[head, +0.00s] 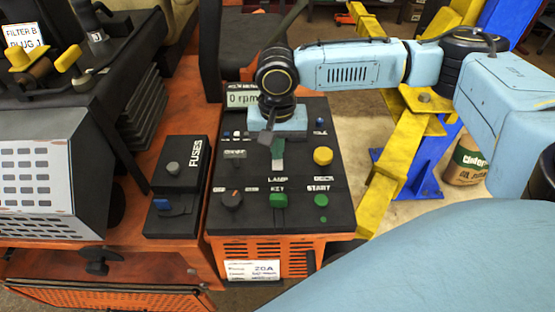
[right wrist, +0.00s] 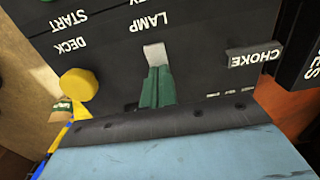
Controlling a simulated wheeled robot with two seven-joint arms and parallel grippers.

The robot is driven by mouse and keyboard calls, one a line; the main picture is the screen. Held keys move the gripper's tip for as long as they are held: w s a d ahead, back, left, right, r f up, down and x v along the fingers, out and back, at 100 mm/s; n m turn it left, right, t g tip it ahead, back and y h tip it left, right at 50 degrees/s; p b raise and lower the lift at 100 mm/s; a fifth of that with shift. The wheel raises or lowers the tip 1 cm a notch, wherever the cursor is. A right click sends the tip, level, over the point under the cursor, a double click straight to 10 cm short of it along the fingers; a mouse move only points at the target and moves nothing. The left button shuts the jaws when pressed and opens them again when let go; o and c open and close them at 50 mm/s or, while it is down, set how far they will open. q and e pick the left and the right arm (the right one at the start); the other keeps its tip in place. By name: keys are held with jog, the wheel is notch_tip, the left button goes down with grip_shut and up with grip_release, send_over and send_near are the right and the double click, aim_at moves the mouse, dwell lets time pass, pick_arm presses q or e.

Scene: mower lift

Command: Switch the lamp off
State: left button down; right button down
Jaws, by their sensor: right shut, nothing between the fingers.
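The lamp switch (head: 278,166) is a small pale piece just above the LAMP label on the dark control panel (head: 225,215). In the right wrist view the switch (right wrist: 154,55) shows as a pale block beside the upside-down LAMP label. My right gripper (head: 278,154) points down at the panel from above. Its narrow green fingers (right wrist: 153,77) are shut together with nothing between them. Their tips are right at the pale switch, partly covering it. I cannot tell whether they touch it, or whether the switch is on or off. My left gripper is not in view.
A yellow deck knob (head: 322,155), a green key switch (head: 278,200), a green start button (head: 321,201) and a choke lever (right wrist: 253,56) surround the switch closely. A fuse box (head: 180,165) stands left of the panel. A yellow lift arm (head: 385,195) is on the right.

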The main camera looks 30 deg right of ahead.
jog(key=shift+r+p, duration=2.4)
jog(key=shift+p, duration=0.55)
jog(key=shift+r, duration=1.1)
